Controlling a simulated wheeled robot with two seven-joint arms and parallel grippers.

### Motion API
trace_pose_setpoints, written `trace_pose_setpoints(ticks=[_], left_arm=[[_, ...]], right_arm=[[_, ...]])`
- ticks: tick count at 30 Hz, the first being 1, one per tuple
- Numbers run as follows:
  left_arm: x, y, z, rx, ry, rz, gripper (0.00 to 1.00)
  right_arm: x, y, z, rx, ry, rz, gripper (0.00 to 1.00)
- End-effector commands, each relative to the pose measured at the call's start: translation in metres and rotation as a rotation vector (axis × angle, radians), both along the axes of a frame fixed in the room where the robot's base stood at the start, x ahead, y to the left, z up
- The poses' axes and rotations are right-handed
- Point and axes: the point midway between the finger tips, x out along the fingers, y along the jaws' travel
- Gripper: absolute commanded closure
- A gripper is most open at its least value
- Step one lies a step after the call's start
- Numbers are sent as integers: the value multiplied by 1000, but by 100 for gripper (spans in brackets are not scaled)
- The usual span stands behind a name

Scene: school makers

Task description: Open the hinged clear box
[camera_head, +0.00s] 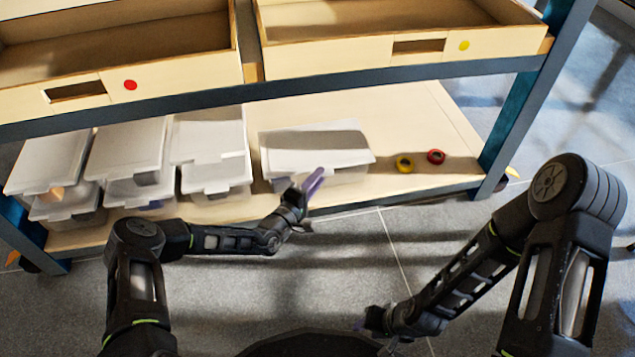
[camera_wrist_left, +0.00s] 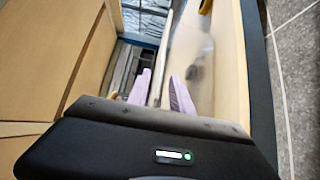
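The hinged clear box (camera_head: 315,150) stands alone on the lower shelf, right of the stacked boxes, its whitish lid looking shut. My left gripper (camera_head: 313,182) is at the box's front edge, its purple fingers overlapping the box in the head view. In the left wrist view, the fingers of the left gripper (camera_wrist_left: 162,92) are apart, with a pale edge between or just beyond them; contact cannot be told. The box's translucent side (camera_wrist_left: 195,50) shows there. My right gripper (camera_head: 372,324) is low over the floor, away from the shelf, its fingers mostly hidden.
Several clear lidded boxes (camera_head: 128,150) are stacked at the left. A yellow roll (camera_head: 404,164) and a red roll (camera_head: 436,156) lie right of the box. Wooden drawers (camera_head: 400,46) sit on the shelf above, limiting height. The shelf's blue post (camera_head: 510,118) stands at the right.

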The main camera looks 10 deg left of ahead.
Motion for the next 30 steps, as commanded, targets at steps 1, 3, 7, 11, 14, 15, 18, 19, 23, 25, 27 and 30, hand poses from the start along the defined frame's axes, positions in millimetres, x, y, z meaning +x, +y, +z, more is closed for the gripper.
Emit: trace_pose_setpoints(ticks=[1, 3, 7, 11, 14, 15, 18, 19, 23, 25, 27, 30], left_arm=[[2, -1, -1, 0, 1, 0, 74], [4, -2, -1, 1, 2, 0, 74], [4, -2, 0, 1, 2, 0, 74], [4, -2, 0, 0, 1, 0, 78], [4, -1, 0, 0, 1, 0, 86], [4, -1, 0, 0, 1, 0, 89], [4, -1, 0, 0, 1, 0, 97], [4, -1, 0, 0, 1, 0, 100], [3, -1, 0, 0, 1, 0, 100], [3, -1, 0, 0, 1, 0, 100], [3, -1, 0, 0, 1, 0, 100], [3, -1, 0, 0, 1, 0, 100]], right_arm=[[0, 0, -2, 0, -1, 0, 64], [1, 0, -2, 1, -1, 0, 64], [1, 0, -1, 1, -1, 0, 64], [1, 0, -1, 1, -1, 0, 64], [0, 0, -1, 1, -1, 0, 64], [0, 0, -1, 1, 0, 0, 64], [0, 0, -1, 1, 0, 0, 64], [0, 0, -1, 1, 0, 0, 64], [0, 0, -1, 1, 0, 0, 64], [0, 0, -1, 1, 0, 0, 64], [0, 0, -1, 1, 0, 0, 64], [0, 0, -1, 1, 0, 0, 64]])
